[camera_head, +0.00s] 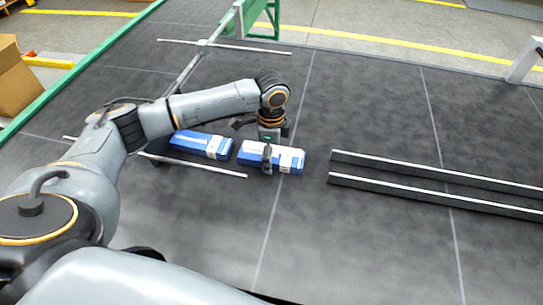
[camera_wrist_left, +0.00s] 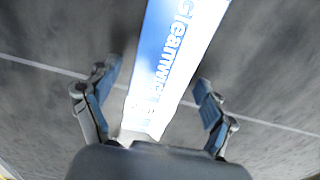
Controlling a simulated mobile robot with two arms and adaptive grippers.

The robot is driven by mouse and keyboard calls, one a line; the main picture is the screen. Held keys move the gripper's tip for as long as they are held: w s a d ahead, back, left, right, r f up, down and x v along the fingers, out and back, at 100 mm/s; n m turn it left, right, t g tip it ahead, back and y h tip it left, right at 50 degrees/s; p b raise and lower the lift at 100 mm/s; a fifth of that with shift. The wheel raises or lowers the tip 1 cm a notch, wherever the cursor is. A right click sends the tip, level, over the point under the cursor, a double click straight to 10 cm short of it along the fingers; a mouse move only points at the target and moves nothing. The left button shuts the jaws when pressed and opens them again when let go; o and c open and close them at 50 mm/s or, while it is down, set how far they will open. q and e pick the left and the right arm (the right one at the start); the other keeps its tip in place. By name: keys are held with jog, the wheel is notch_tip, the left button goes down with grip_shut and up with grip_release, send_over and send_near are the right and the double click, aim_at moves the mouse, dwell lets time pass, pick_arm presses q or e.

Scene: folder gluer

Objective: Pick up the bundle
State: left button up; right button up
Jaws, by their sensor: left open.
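Two blue-and-white bundles lie on the dark belt in the head view. The right bundle (camera_head: 291,160) is under my left gripper (camera_head: 267,163), and the left bundle (camera_head: 201,145) lies a short way to its left. In the left wrist view a bundle (camera_wrist_left: 176,60) with "cleanw..." lettering runs between the open fingers of my left gripper (camera_wrist_left: 155,100). A gap shows on each side, so the fingers do not appear to touch it. My right gripper is not in view.
Two parallel metal rails (camera_head: 440,180) lie to the right of the bundles. A thin rod (camera_head: 195,165) runs just in front of the left bundle. A cardboard box (camera_head: 18,80) stands beyond the green edge at the left. The belt in front is clear.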

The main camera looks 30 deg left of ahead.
pick_arm(q)
jog(key=c, duration=1.3)
jog(key=shift+c, duration=0.3)
jog(key=shift+r, duration=0.15)
